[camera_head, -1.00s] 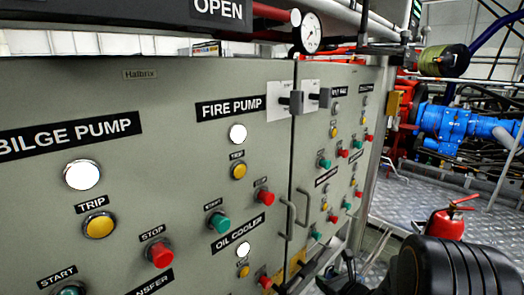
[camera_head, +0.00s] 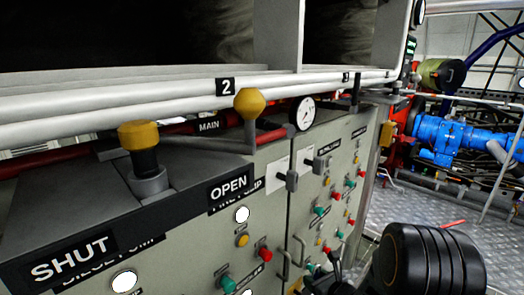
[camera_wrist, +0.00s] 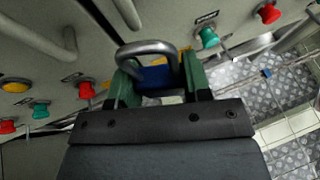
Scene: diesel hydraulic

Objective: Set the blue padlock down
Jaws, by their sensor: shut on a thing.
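In the wrist view, my gripper (camera_wrist: 160,72) has its green fingers shut on the blue padlock (camera_wrist: 158,77). The padlock's grey metal shackle (camera_wrist: 147,47) arches up beyond the fingers. Part of its blue body shows between them, and the rest is hidden by the gripper. The padlock is close to the cabinet front with its buttons. In the head view my gripper is a small dark shape low in the picture, and I cannot make out the padlock there.
The grey control cabinet (camera_head: 190,270) carries red, green and yellow buttons and protruding handles. A yellow-topped lever (camera_head: 138,135) stands by the SHUT sign and a yellow knob (camera_head: 249,103) near OPEN. A blue machine (camera_head: 445,130) is at right. Metal-plate floor (camera_head: 405,205) shows beyond my arm.

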